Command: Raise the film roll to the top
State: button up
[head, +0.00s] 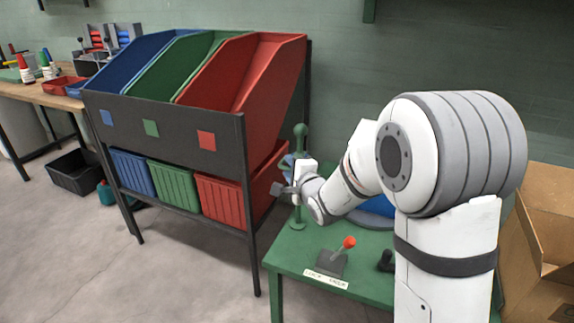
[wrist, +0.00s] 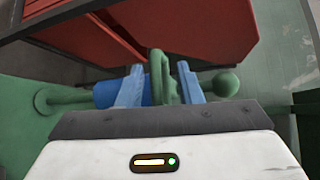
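A green post (head: 297,207) with a round base and a ball top stands upright at the left edge of the green table. The blue film roll (wrist: 106,94) is around this post, which lies sideways in the wrist view. Bare post shows between roll and base. In the head view my gripper (head: 284,176) is at the post, well above the tabletop, and hides much of the roll.
A rack with blue, green and red chutes (head: 250,75) and bins (head: 220,200) below stands close behind and left of the post. A red-knobbed lever (head: 332,258) is on the green table (head: 372,285). Cardboard boxes (head: 545,230) are at right. Floor at left is mostly clear.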

jog(key=v, duration=0.5)
jog(key=shift+s+r+p, duration=0.1)
jog(key=shift+s+p, duration=0.1)
jog(key=shift+p, duration=0.15)
jog(key=s+d+r+n+g+h+p, duration=0.6)
jog(key=s+d+r+p, duration=0.4)
jog(key=d+r+p, duration=0.3)
jog(key=s+d+r+n+g+p, duration=0.1)
jog(key=s+r+n+g+p, duration=0.1)
jog(key=s, duration=0.4)
jog(key=s+d+r+n+g+p, duration=0.1)
jog(key=s+r+n+g+p, duration=0.1)
jog(key=s+r+n+p, duration=0.1)
jog(key=s+d+r+n+g+h+p, duration=0.1)
jog(key=s+r+n+g+p, duration=0.1)
jog(key=s, duration=0.8)
notch_tip(320, 180, up, 2)
jog(key=n+p, duration=0.1)
jog(key=p, duration=0.2)
jog(key=shift+d+n+p, duration=0.15)
jog(key=shift+n+p, duration=0.15)
jog(key=shift+p, duration=0.05)
